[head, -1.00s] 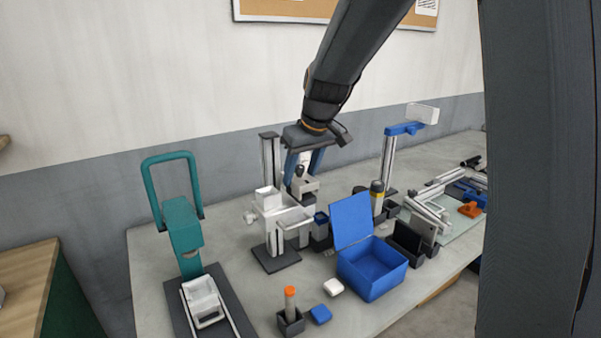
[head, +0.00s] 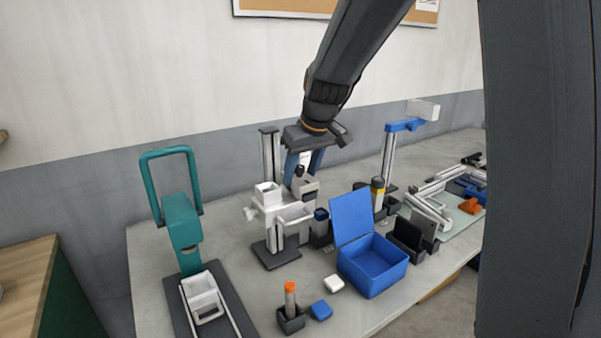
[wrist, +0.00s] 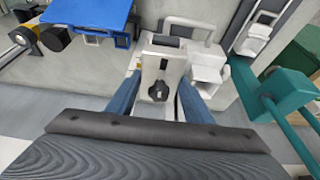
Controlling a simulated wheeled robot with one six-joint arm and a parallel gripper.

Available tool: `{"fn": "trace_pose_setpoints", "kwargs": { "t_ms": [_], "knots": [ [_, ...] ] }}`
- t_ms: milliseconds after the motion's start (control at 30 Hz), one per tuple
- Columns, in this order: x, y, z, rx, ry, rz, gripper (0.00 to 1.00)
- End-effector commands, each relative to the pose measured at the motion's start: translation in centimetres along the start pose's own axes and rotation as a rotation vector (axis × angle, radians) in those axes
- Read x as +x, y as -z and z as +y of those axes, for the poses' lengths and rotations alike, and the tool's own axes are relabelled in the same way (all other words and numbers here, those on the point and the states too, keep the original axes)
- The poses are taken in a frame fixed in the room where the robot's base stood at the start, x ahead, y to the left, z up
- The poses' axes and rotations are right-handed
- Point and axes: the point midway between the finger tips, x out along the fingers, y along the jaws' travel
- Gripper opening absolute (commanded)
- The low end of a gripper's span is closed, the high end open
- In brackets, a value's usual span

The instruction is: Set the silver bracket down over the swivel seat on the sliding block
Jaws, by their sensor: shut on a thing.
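My gripper (head: 304,172) points down with its blue fingers shut on the silver bracket (head: 306,186). In the wrist view the bracket (wrist: 161,68) sits between the fingers (wrist: 163,98), with a dark knob in front of it. The white sliding block (head: 268,209) is on an upright column stand, just left of and below the bracket. The swivel seat is not clearly told apart; the bracket and fingers likely cover it. I cannot tell whether the bracket touches the block.
A teal press (head: 182,222) stands at left. An open blue box (head: 372,266) stands to the right, with a blue-topped post (head: 405,127) behind it. An orange-capped marker (head: 290,295) stands in a dark holder in front.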

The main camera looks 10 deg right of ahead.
Motion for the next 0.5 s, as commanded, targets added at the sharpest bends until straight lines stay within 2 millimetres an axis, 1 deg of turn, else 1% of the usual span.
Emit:
{"fn": "trace_pose_setpoints", "kwargs": {
  "t_ms": [167,200,267,300,333,500],
  "knots": [
    [0.23,-0.05,0.01,0.0,0.0,0.001,0.16],
    [0.25,-0.07,0.01,0.0,0.0,0.001,0.48],
    [0.21,-0.06,0.01,0.0,0.0,0.001,0.58],
    [0.21,-0.06,0.01,0.0,0.0,0.001,0.65],
    [0.21,-0.06,0.01,0.0,0.0,0.001,0.68],
    [0.26,-0.13,-0.01,0.0,0.0,-0.001,0.68]
  ]
}}
